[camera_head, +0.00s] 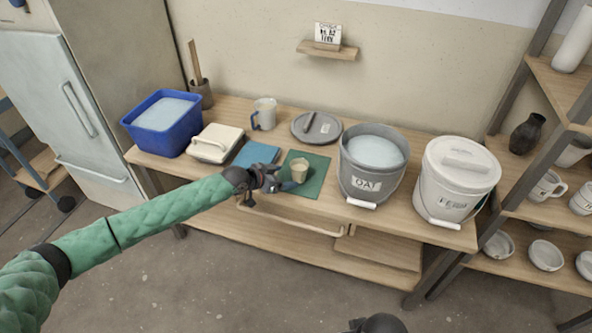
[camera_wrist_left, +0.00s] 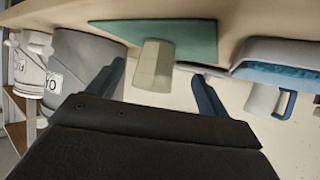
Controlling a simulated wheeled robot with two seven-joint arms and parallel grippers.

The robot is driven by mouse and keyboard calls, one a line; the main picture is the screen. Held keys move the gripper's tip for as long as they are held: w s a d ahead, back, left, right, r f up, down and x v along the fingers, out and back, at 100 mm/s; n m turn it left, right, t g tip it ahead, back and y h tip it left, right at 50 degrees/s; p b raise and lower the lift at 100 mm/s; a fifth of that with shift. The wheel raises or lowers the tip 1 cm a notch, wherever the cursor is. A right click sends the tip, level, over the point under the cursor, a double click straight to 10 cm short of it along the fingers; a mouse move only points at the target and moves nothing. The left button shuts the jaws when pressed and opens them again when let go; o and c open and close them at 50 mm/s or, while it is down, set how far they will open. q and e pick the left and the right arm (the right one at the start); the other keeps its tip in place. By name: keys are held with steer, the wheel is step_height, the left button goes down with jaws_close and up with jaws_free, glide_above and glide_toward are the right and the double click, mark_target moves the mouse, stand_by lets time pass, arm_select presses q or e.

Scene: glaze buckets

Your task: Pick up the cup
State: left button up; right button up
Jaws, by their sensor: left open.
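A small tan cup (camera_head: 299,170) stands upright on a green mat (camera_head: 318,178) near the front of the wooden bench. My left gripper (camera_head: 283,181) is open just left of the cup, low over the mat area.
Right of the mat stands a grey bucket marked OAT (camera_head: 365,178), then a lidded white bucket (camera_head: 450,190). A measuring jug (camera_head: 265,112) and grey lid (camera_head: 317,127) sit behind.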

mark_target(299, 173)
arm_select(q)
steer(key=shift+w+d, duration=0.15)
steer(key=shift+d, duration=0.5)
steer(key=shift+w+d+f, duration=0.15)
steer(key=shift+w+d, duration=0.1)
steer(key=shift+d, duration=0.05)
steer(key=shift+w+d+f+p, duration=0.35)
steer(key=shift+w+p, duration=0.15)
steer(key=p+x, duration=0.1)
steer(key=x, duration=0.3)
steer(key=shift+s+d+r, duration=0.1)
steer(key=shift+r, duration=0.05)
steer(key=shift+w+d, duration=0.1)
steer(key=shift+w, duration=0.1)
arm_select(e)
steer(key=shift+g+h, duration=0.4)
steer(key=shift+h, duration=0.1)
steer(key=d+r, duration=0.1)
steer(key=s+d+r, duration=0.1)
steer(key=d+r, duration=0.1)
steer(key=shift+s+d+r, duration=0.2)
steer(key=shift+s+r, duration=0.15)
steer(key=shift+s, duration=0.05)
arm_select(q)
steer(key=shift+c, duration=0.2)
steer(key=c, duration=1.1)
